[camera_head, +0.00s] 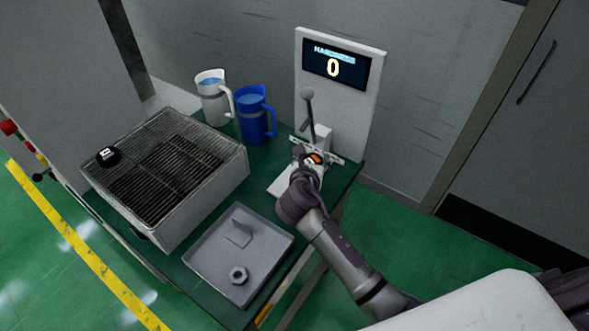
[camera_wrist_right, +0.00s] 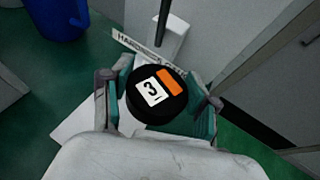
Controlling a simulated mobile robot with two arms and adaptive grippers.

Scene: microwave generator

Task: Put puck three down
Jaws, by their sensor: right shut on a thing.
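Puck three (camera_wrist_right: 156,94) is a black disc with a white label reading 3 and an orange patch. My right gripper (camera_wrist_right: 158,100) is shut on it, one finger on each side. In the head view the puck (camera_head: 314,158) shows at the fingertips of my right gripper (camera_head: 308,162), at the hardness tester (camera_head: 338,95). The tester has a white base, a lever with a round knob and a screen reading 0. Whether the puck touches the tester's base is hard to tell. My left gripper is not in view.
Another black puck (camera_head: 108,156) lies on the wire grill (camera_head: 165,165) at the left. A white jug (camera_head: 213,98) and a blue jug (camera_head: 256,115) stand behind. A grey tray (camera_head: 207,268) with a nut (camera_head: 238,275) and a bracket (camera_head: 239,233) sits in front.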

